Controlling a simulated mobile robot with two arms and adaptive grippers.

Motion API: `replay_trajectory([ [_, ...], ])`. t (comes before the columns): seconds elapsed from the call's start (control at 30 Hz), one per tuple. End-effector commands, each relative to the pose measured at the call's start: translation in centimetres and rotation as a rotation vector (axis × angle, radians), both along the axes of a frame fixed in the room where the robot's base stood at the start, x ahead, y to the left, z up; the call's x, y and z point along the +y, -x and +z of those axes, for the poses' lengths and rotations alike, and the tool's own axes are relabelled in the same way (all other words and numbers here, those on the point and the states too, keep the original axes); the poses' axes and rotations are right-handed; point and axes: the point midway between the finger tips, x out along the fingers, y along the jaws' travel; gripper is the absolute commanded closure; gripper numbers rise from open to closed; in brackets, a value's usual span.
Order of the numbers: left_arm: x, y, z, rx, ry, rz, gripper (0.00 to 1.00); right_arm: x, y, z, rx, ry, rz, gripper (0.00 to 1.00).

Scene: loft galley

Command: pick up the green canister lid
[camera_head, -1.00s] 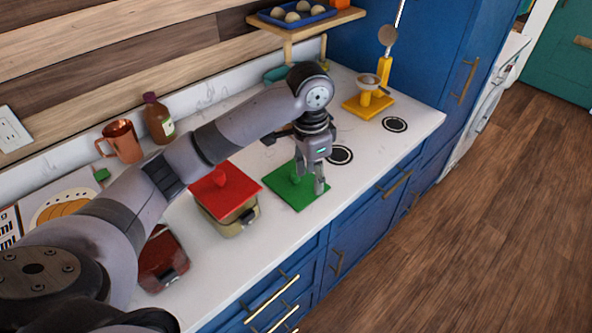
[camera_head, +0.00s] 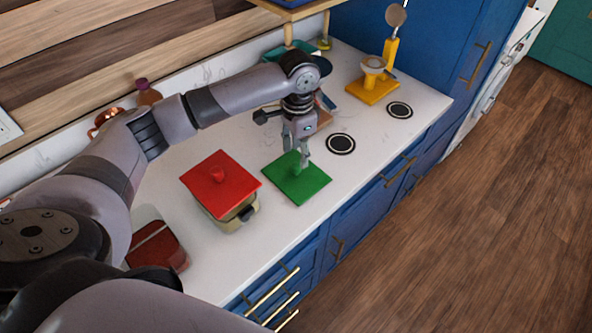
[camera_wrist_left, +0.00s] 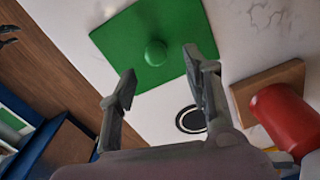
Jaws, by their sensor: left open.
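The green canister lid (camera_head: 312,184) is a flat square with a round knob on top, lying on the white counter. In the left wrist view the lid (camera_wrist_left: 181,27) is at the top centre, and its knob (camera_wrist_left: 156,53) shows just beyond the fingertips, between their lines. My left gripper (camera_head: 302,162) points down over the lid beside the knob, which it partly covers in the head view. In the left wrist view the gripper (camera_wrist_left: 160,73) is open with nothing between its fingers. My right gripper is not seen.
A canister with a red lid (camera_head: 228,189) stands left of the green lid. A dark red container (camera_head: 160,250) is nearer. A black-and-white ring (camera_head: 340,143) lies right of the lid. A yellow stand (camera_head: 374,91) is at the back. In the left wrist view a red object (camera_wrist_left: 283,115) is close at right.

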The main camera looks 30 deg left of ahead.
Motion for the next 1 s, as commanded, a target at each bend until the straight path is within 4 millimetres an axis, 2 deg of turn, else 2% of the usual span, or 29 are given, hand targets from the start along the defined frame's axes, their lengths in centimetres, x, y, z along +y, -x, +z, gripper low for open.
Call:
replay_trajectory([
  [0.17, 0.0, 0.1, -0.9, 0.001, 0.001, -0.001, 0.55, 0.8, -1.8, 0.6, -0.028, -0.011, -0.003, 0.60],
  [0.33, 0.1, 0.6, -3.2, 0.003, -0.001, -0.001, 0.55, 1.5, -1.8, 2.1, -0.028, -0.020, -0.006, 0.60],
  [0.5, 0.1, 0.5, -5.4, 0.000, 0.000, -0.001, 0.55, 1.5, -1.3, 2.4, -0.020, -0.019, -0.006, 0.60],
  [0.77, 0.0, 0.5, -5.9, -0.001, 0.000, -0.002, 0.55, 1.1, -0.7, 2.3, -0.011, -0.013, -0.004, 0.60],
  [1.0, 0.1, 0.5, -5.8, -0.001, 0.000, -0.002, 0.70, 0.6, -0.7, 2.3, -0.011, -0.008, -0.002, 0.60],
])
